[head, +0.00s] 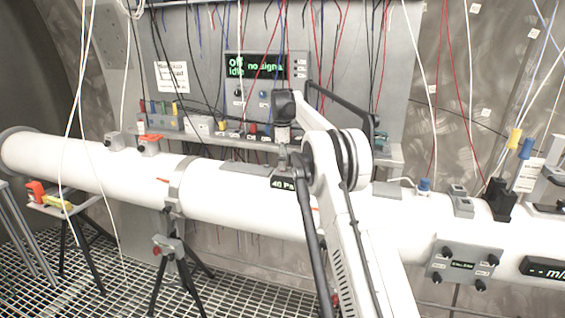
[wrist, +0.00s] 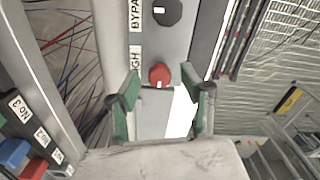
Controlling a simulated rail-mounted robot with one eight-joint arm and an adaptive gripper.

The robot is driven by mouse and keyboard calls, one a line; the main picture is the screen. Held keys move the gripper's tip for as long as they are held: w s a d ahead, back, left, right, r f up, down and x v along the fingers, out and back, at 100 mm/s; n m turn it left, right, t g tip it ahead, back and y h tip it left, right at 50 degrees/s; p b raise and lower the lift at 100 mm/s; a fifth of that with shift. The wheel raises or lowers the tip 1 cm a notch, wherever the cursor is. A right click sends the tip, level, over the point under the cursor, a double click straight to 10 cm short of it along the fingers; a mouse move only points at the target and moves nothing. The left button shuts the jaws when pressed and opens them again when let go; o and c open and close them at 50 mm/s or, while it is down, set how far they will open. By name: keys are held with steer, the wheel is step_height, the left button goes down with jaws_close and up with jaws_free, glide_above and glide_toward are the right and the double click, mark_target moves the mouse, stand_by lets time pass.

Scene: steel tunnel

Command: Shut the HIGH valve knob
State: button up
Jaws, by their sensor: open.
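The HIGH valve knob (wrist: 160,73) is a small red round knob with a pale mark, in the upper middle of the wrist view. It sits on a grey panel (wrist: 178,45) beside a label (wrist: 136,62) whose visible letters read "GH". My gripper (wrist: 160,82) is open, with one green-padded finger on each side of the knob in the picture. Whether the fingers reach its depth I cannot tell; no contact shows. In the head view my arm's end hangs over the white pipe (head: 235,200), and I cannot make out the red knob there.
A black knob (wrist: 167,11) labelled "BYPA" sits beside the red one. Blue (wrist: 13,152) and red (wrist: 33,168) blocks lie at lower left. Wires (head: 330,60) hang before the back panel. A green-lit display (head: 257,66) and a row of small devices (head: 170,122) stand behind the pipe.

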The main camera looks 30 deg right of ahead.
steer(key=shift+f, duration=0.15)
jaws_close()
